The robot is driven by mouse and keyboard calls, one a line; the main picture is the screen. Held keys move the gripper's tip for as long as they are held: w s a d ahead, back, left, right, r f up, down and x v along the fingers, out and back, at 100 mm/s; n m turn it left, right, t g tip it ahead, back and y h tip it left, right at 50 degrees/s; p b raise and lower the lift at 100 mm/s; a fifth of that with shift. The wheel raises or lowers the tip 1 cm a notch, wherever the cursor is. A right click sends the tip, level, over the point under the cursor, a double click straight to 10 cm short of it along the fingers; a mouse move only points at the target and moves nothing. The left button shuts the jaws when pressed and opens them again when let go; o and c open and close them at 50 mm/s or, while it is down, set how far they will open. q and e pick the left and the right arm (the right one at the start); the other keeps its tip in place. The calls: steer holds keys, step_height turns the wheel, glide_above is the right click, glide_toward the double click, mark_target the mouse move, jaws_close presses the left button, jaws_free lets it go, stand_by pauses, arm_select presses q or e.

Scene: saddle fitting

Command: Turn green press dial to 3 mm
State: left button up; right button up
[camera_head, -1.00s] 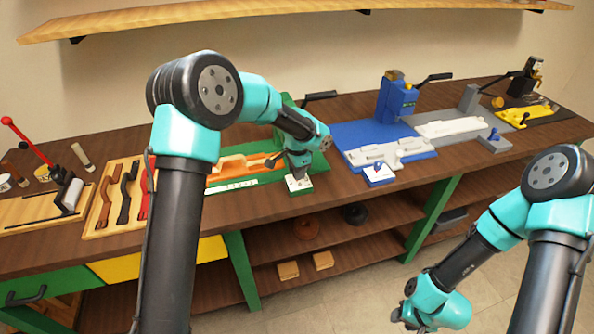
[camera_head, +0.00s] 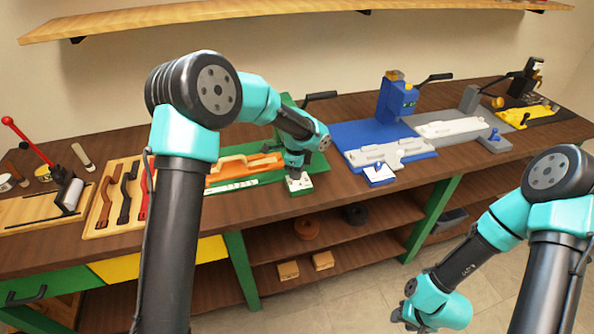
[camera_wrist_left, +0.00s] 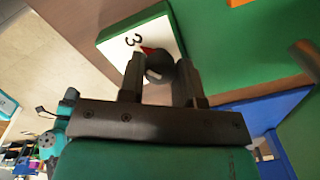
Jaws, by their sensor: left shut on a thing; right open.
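The green press's dial has a white plate (camera_head: 299,184) on a green base at the table's front edge. In the left wrist view the dial plate (camera_wrist_left: 116,40) shows a printed 3. A red pointer (camera_wrist_left: 147,49) on the dark round dial knob (camera_wrist_left: 158,66) lies close to the 3; its exact alignment is unclear. My left gripper (camera_head: 295,174) is over the plate. In the wrist view its fingers (camera_wrist_left: 160,75) are shut on the knob, one on each side. My right gripper (camera_head: 402,316) is open and empty, low in front of the table.
The green press (camera_head: 288,108) with its lever stands behind my left gripper. An orange part (camera_head: 240,168) lies on the green bed. The blue station (camera_head: 396,98) with its own dial (camera_head: 380,174) stands to the right. A tool tray (camera_head: 100,222) is at the left.

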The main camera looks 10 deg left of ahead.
stand_by(0.4)
arm_select(q)
steer(key=o, duration=0.9)
steer(key=r, duration=1.7)
steer(key=shift+s+r, duration=0.2)
steer(key=shift+s, duration=0.05)
